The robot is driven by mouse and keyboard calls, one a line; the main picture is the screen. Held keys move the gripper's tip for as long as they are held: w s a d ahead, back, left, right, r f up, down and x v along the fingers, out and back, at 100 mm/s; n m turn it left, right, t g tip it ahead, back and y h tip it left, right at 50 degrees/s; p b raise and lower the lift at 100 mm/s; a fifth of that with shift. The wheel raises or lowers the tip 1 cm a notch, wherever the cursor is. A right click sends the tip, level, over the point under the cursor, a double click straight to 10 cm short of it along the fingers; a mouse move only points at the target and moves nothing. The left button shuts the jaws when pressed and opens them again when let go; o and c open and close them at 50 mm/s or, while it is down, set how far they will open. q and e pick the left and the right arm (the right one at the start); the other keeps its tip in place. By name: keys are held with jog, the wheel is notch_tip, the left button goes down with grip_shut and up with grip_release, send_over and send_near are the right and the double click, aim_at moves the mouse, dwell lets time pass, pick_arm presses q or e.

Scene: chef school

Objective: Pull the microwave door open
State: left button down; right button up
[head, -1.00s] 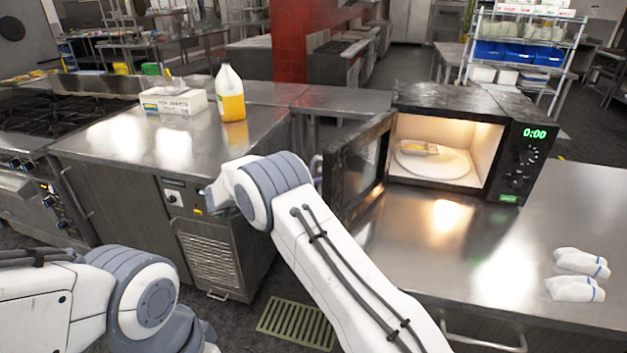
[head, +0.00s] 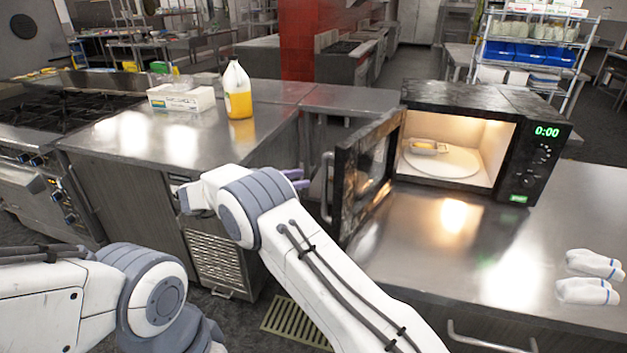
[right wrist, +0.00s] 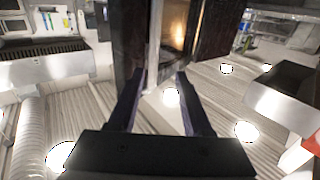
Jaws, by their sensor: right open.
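The black microwave (head: 455,98) stands on the steel counter with its door (head: 366,175) swung wide open to the left. The lit cavity shows a round plate (head: 450,163) with a small yellowish item (head: 428,147) on it. The door's pale vertical handle (head: 327,188) is on its outer left edge. My right gripper (head: 299,179) is just left of the handle, apart from it in the head view, partly hidden by my arm. In the right wrist view my right gripper (right wrist: 160,78) is open, with nothing held. My left gripper is out of view.
A jug of yellow liquid (head: 238,92) and a white box (head: 181,98) stand on the left counter. A floor gap with a drain grate (head: 295,322) separates the counters.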

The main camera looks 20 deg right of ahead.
jog(key=a, duration=0.3)
jog(key=shift+s+a, duration=0.1)
jog(key=shift+a, duration=0.2)
